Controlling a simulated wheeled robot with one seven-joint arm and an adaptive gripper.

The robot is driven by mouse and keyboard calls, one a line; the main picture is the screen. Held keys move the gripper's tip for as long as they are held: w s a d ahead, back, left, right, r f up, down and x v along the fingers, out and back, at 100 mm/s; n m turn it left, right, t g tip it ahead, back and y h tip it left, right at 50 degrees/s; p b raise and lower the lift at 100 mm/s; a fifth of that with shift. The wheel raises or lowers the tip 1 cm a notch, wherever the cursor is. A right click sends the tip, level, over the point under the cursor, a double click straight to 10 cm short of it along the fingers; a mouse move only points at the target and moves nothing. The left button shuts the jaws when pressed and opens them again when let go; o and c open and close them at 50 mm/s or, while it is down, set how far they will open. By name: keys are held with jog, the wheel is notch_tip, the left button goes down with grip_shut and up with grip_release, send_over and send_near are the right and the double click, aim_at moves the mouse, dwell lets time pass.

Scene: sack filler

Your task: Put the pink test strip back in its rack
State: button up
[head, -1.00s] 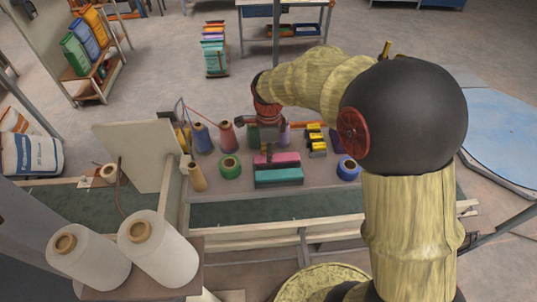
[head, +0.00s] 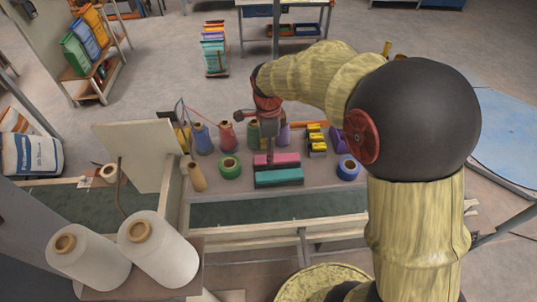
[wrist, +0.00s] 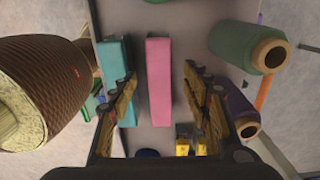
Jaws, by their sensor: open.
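The pink test strip (head: 284,159) is a long block lying on the work table, just behind a teal block (head: 279,178). In the wrist view the pink strip (wrist: 158,80) runs upright in the picture between the fingers, with the teal block (wrist: 112,75) to its left, partly behind the left finger. My gripper (wrist: 163,105) is open and empty, pointing down at the strip, one finger on each side. In the head view my gripper (head: 263,158) is at the strip's left part; its height above the strip is unclear. I cannot pick out the strip's rack with certainty.
Yarn cones, including a red one (head: 227,135) and a green one (wrist: 240,45), stand around the strip. A green tape roll (head: 230,167) is left, a blue roll (head: 348,168) right. Yellow-and-black blocks (head: 316,141) sit at the right. A board (head: 140,155) stands at the left.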

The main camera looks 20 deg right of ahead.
notch_tip(320, 180, up, 10)
dwell(0.3)
jog(key=s+d+f+n+t+b, duration=0.2)
jog(key=s+f+n+t+b, duration=0.3)
jog(key=s+f+n+b, duration=1.3)
jog(key=s+n+b, duration=0.2)
jog(key=s+b, duration=0.2)
jog(key=b, duration=0.2)
jog(key=shift+d+t, duration=0.3)
jog(key=shift+f, duration=0.1)
